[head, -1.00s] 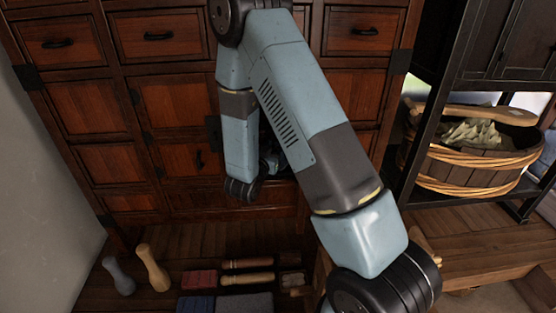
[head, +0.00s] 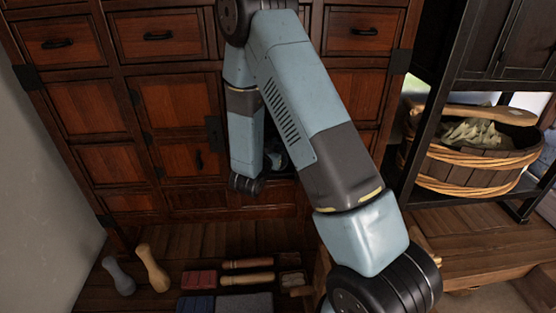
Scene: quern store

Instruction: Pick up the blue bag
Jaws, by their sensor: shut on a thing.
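My arm reaches up from the lower right, bends at the top and comes down in front of the wooden cabinet (head: 183,78). Its wrist end is at a dark opening in the cabinet's lower middle. My gripper is hidden behind my own arm, so its fingers do not show. A small pale blue-grey shape (head: 275,153) shows in the dark opening beside the wrist. I cannot tell whether it is the blue bag or part of my arm. No blue bag can be made out for certain.
A wooden tub (head: 470,172) with a wooden paddle stands on the dark shelf unit at right. Red blocks (head: 199,280), wooden-handled tools (head: 247,279), a grey pad (head: 245,303) and two pestle-like pieces (head: 152,267) lie or stand low in front of the cabinet.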

